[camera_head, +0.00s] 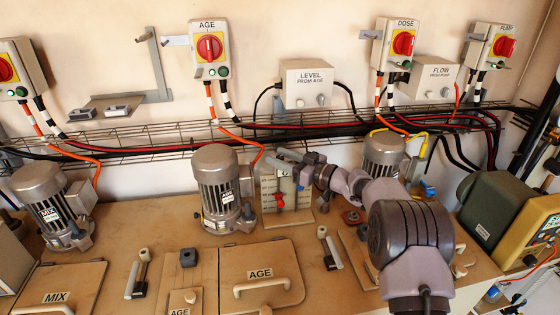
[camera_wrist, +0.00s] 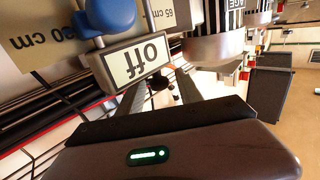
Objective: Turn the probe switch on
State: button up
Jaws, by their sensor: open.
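In the wrist view, a small grey block with an upside-down OFF label (camera_wrist: 135,63) lies just ahead of my fingers, with a rounded blue part (camera_wrist: 107,15) beside it on metal rods. I cannot tell which part of this is the probe switch. My gripper (camera_wrist: 160,90) is open, its two fingers apart near the OFF block; contact cannot be told. In the head view my gripper (camera_head: 278,156) is at the top of a pale upright scale board (camera_head: 298,193) with a red part low on it. The OFF label cannot be made out there.
The AGE motor (camera_head: 217,185) stands close left of the board, and another motor (camera_head: 383,155) stands to the right behind my arm. The LEVEL box (camera_head: 307,83) and a wire cable tray (camera_head: 150,140) are on the wall behind. The AGE lid (camera_head: 262,272) lies in front.

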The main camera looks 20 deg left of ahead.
grip_shut()
